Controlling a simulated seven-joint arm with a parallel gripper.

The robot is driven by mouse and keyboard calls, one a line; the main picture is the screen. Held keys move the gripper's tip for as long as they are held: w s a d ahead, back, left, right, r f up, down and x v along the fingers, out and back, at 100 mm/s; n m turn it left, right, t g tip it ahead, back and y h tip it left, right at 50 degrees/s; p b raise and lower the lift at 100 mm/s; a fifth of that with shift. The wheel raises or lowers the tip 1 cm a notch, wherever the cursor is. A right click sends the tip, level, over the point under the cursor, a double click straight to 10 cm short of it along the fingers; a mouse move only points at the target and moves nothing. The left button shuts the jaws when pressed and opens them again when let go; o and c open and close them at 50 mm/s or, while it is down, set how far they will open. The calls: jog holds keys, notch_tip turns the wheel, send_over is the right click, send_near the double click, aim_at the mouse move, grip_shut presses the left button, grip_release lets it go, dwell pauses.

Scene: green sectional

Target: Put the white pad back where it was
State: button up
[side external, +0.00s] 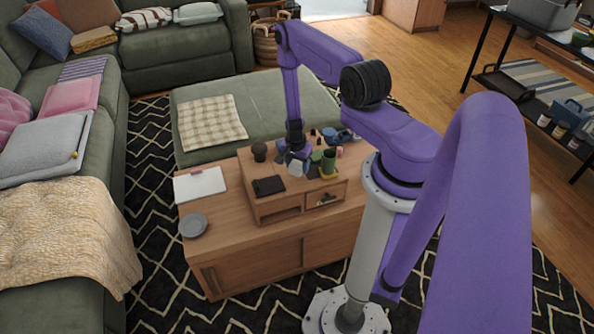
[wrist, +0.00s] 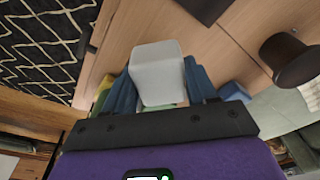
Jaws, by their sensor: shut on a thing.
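My gripper (side external: 298,158) is over the top of the small wooden desk unit (side external: 285,207) on the cabinet. In the wrist view its two blue fingers (wrist: 160,88) are shut on a pale white block-like pad (wrist: 157,68), one finger on each side. The white pad (side external: 296,170) also shows below the fingers in the side view. I cannot tell whether it touches the wood under it. A flat white rectangular item (side external: 200,184) with a dark edge lies on the cabinet top at the left.
A dark flat item (side external: 269,186) lies at the unit's front left. A dark brown cup-like thing (side external: 259,151) stands behind it. A green cup (side external: 328,162) and several small items crowd the right. A grey round dish (side external: 193,225) sits at the cabinet's left front.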

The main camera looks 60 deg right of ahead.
aim_at(297, 170)
jog(key=shift+w+d+f, duration=0.1)
jog(key=shift+w+f, duration=0.05)
jog(key=shift+f, duration=1.55)
jog(key=shift+f, duration=0.15)
jog(key=o, duration=1)
